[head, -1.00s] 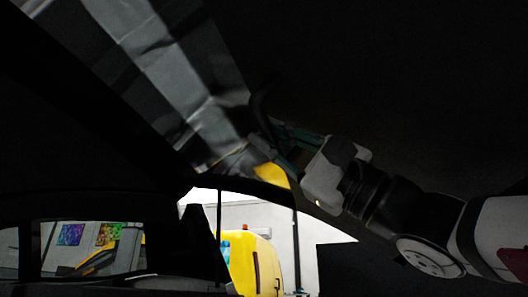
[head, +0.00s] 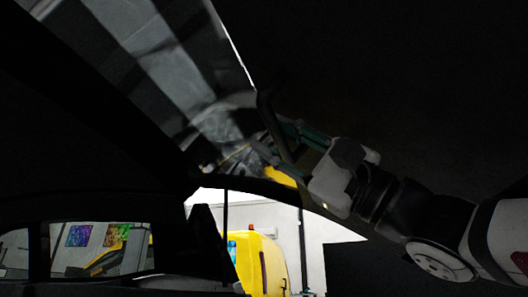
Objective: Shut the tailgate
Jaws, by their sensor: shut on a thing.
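The tailgate (head: 150,75) is raised and slants across the upper left of the head view, its glass showing grey reflections. A dark curved bar, which looks like the tailgate handle (head: 265,108), stands at its right edge. My gripper (head: 284,142) reaches in from the right, its green-tinted fingers on either side of the bar. It is shut on this handle. The exact contact is dark and partly hidden by the fingers.
The dark car body (head: 120,210) fills the lower left, with side windows. A yellow vehicle (head: 262,262) stands beyond, before a pale wall (head: 280,216). The upper right is too dark to judge free room.

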